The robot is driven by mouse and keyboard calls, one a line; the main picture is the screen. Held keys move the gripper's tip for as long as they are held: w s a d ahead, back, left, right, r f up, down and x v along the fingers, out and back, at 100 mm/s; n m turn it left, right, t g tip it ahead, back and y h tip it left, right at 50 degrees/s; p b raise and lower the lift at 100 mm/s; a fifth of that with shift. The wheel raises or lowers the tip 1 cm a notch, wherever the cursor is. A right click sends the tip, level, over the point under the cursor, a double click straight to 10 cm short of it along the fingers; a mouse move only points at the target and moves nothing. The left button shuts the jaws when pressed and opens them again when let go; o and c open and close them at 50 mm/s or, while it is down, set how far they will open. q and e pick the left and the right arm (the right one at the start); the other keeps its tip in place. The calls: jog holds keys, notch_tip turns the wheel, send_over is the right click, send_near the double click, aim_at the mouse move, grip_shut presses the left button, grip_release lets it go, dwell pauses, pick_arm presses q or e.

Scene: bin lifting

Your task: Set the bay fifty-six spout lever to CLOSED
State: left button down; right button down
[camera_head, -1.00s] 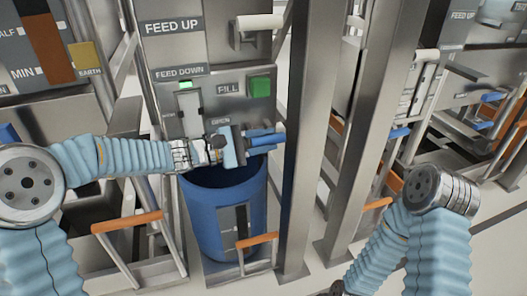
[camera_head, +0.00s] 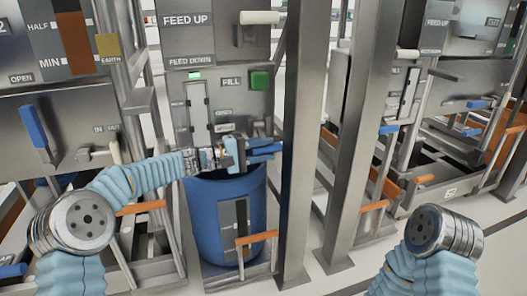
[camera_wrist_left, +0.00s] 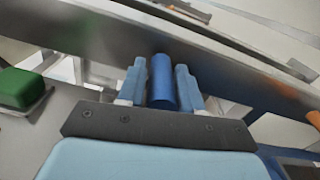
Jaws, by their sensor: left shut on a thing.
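My left gripper (camera_head: 264,150) is shut on the blue handle of the spout lever (camera_wrist_left: 162,82). In the left wrist view the handle lies between the two blue fingers (camera_wrist_left: 161,72). In the head view the gripper is above the right side of the blue bin's (camera_head: 208,225) mouth, just left of a steel post. A small label (camera_head: 225,127) shows just above the gripper; its word is too small to read now. The lever's pivot and any CLOSED mark are hidden behind my gripper. My right gripper is out of view; only its arm shows at lower right.
A steel post (camera_head: 300,150) stands close to the right of the lever. The panel above has a green FILL button (camera_head: 261,80) and a FEED UP handle (camera_head: 260,17). An orange-topped bar (camera_head: 257,237) is in front of the bin. Another blue lever (camera_head: 35,127) is on the left bay.

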pick_arm(q)
jog(key=shift+w+a+f, duration=0.3)
jog(key=shift+w+f, duration=0.05)
jog(key=shift+f, duration=0.1)
jog(key=c, duration=0.8)
grip_release()
jog(key=shift+w+f, duration=0.1)
jog(key=shift+c, duration=0.2)
jog(key=v, duration=1.3)
jog(key=shift+s+a+r+p, duration=0.2)
jog(key=shift+s+a+p, duration=0.05)
jog(key=shift+p, duration=0.1)
